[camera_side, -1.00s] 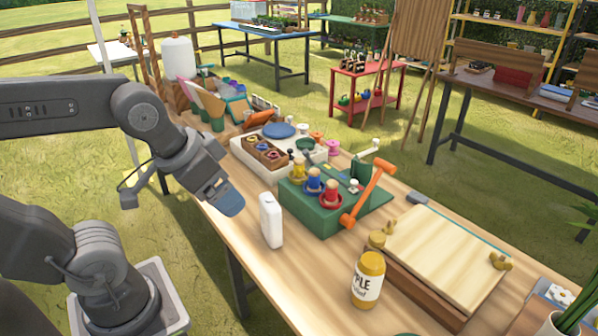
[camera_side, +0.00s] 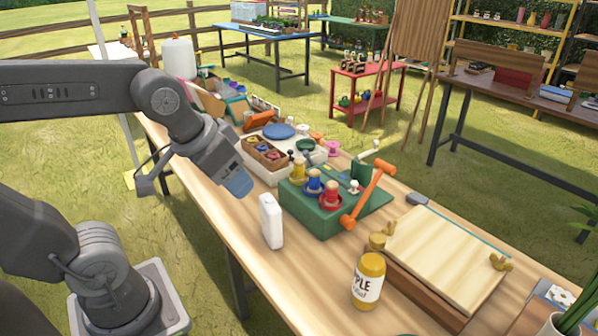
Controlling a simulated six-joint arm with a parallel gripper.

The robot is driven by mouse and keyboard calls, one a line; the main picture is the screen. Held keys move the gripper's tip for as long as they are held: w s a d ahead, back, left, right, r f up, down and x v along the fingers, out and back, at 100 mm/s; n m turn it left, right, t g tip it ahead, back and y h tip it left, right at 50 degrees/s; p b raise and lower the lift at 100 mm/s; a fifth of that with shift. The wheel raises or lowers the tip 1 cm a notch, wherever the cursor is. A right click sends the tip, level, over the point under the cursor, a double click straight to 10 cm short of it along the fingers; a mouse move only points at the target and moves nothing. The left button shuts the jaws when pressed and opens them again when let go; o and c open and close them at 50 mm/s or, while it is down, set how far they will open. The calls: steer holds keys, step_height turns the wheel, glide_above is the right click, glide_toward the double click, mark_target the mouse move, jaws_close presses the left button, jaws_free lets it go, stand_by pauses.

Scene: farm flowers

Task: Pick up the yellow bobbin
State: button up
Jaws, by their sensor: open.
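The yellow bobbin (camera_side: 299,169) stands upright at the left end of a row on the green box (camera_side: 312,215). A blue bobbin (camera_side: 314,181) and a red bobbin (camera_side: 331,194) stand beside it, to its right. My gripper (camera_side: 238,184) is open and empty. It hangs over the table's near edge, left of the green box and apart from the yellow bobbin. Its fingertips look like one blue-grey block from this side.
A white upright container (camera_side: 271,221) stands just in front of the green box. An orange hammer-shaped tool (camera_side: 368,195) leans at the box's right. A white tray (camera_side: 262,172) with a wooden compartment box (camera_side: 265,153) lies behind. A yellow-lidded jar (camera_side: 368,281) stands at the front right.

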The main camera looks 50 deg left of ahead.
steer(key=w+a+n+g+y, duration=0.15)
steer(key=w+a+n, duration=0.4)
steer(key=w, duration=0.85)
steer(key=n+y, duration=0.1)
steer(key=n, duration=0.2)
glide_toward(299, 162)
steer(key=shift+g, duration=0.35)
steer(key=x, duration=0.6)
steer(key=shift+w+a, duration=0.35)
steer(key=shift+w, duration=0.05)
steer(key=shift+d+x, duration=0.1)
steer(key=shift+x, duration=1.25)
steer(key=shift+d+x, duration=0.15)
steer(key=shift+x, duration=1.2)
steer(key=c, duration=0.9)
steer(key=shift+r, duration=0.1)
steer(key=shift+c, duration=0.2)
